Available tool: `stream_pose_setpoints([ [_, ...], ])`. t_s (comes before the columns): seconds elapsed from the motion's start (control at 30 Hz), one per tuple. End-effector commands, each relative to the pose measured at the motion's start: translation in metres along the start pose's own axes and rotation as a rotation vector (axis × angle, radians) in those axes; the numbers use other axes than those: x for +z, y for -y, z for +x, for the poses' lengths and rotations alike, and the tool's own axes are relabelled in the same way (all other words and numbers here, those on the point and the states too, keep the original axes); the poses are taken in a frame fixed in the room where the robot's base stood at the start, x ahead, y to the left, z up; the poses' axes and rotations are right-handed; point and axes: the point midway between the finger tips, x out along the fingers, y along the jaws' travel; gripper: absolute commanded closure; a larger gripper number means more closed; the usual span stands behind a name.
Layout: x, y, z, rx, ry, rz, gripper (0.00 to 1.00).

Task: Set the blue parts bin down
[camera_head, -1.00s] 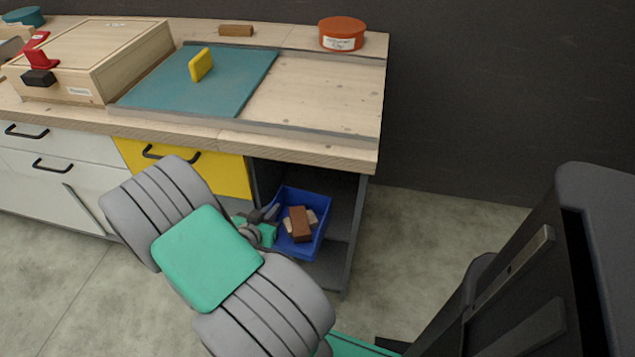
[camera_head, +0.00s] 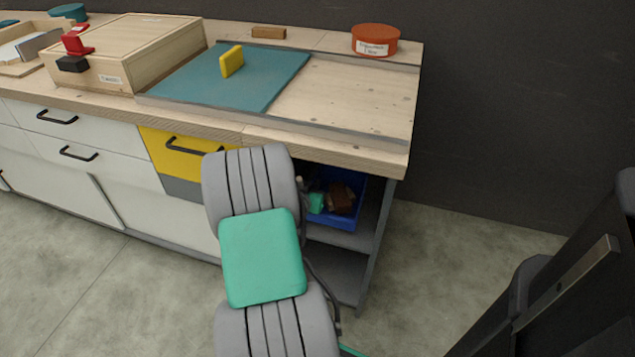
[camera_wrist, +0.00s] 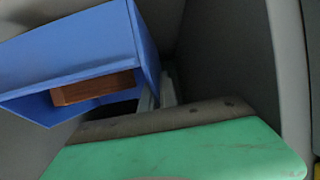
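The blue parts bin (camera_head: 350,222) is inside the open bay at the right end of the workbench, just above or on the upper shelf (camera_head: 350,238); I cannot tell whether it touches. A brown block lies in it. My gripper (camera_wrist: 160,88) is at the bin's edge, with its fingers on either side of the bin wall. In the wrist view the bin (camera_wrist: 70,50) fills the upper left and looks tilted, with the brown block (camera_wrist: 95,88) inside. In the head view my arm covers the bin's left side and most of my gripper.
The worktop (camera_head: 350,95) overhangs the bay closely above the bin. The bay's right side panel (camera_head: 378,240) stands close by. A yellow drawer (camera_head: 180,152) is to the left. A lower shelf (camera_head: 335,275) below looks empty. A teal board and an orange round tub (camera_head: 376,42) are on top.

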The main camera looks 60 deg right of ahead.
Motion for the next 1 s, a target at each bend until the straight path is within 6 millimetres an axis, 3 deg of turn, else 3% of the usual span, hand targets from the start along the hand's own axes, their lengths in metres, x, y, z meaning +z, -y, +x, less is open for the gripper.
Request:
stream_pose_setpoints([
  [0.33, -0.021, -0.001, 0.051, 0.001, -0.002, 0.001, 1.00],
  [0.47, -0.020, 0.000, 0.058, 0.000, -0.001, -0.001, 1.00],
  [0.67, 0.009, 0.000, 0.070, -0.001, -0.001, -0.001, 1.00],
  [0.9, 0.009, 0.000, 0.069, -0.001, -0.002, -0.001, 1.00],
  [1.0, 0.011, 0.000, 0.069, 0.000, 0.002, -0.001, 0.89],
])
